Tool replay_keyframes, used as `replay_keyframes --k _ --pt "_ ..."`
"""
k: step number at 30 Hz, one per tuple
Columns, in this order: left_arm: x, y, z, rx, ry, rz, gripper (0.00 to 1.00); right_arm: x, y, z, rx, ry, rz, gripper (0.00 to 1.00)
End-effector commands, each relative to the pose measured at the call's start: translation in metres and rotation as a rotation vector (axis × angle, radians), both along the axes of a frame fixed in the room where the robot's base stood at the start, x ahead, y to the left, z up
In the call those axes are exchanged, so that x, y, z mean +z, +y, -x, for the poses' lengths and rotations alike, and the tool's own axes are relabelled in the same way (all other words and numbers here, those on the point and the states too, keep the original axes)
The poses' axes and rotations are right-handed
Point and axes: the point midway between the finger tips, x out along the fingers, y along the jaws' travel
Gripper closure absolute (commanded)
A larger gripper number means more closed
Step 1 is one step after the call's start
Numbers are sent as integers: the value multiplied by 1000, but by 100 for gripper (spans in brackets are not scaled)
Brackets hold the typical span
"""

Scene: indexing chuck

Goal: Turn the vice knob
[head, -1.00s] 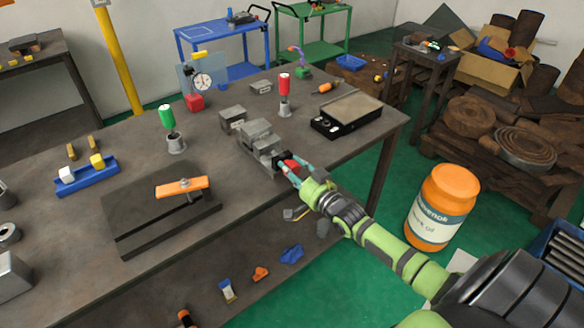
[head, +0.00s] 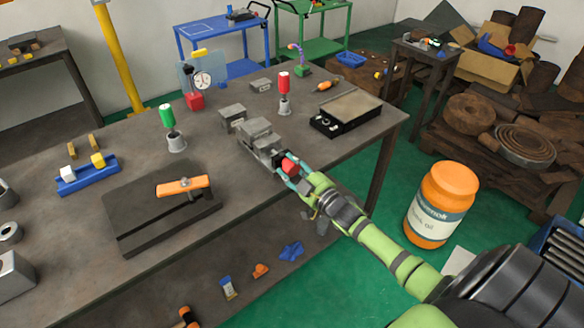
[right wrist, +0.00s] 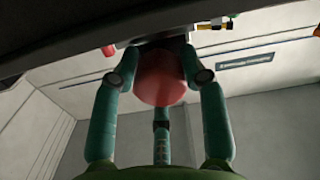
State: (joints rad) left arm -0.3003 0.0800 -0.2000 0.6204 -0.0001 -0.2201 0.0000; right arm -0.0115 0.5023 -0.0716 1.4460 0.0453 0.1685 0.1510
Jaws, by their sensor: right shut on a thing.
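The grey vice (head: 258,135) stands near the front edge of the workbench, in the middle of the head view. Its red knob (head: 290,166) is at the vice's near end, facing my right arm. My right gripper (head: 292,171) reaches the knob from the lower right, with its teal fingers around it. In the right wrist view the round red knob (right wrist: 161,82) sits between the fingers, which are shut on it. The knob's far side and its shaft are hidden there. My left gripper is in neither view.
The workbench (head: 235,178) also carries an orange-handled clamp (head: 182,186) on a dark plate, a green-handled tool (head: 168,118), a red-handled tool (head: 284,84) and a black-framed box (head: 346,113). An orange jar (head: 440,205) stands on the floor at right.

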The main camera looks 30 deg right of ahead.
Motion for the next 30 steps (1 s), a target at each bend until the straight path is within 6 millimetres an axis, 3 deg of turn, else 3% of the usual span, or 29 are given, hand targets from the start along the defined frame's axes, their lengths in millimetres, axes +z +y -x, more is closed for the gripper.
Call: replay_keyframes --k 1,30 --pt "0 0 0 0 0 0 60 7 -1 -2 0 -19 47 89" --pt "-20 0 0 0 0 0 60 5 3 -2 1 -93 965 89"
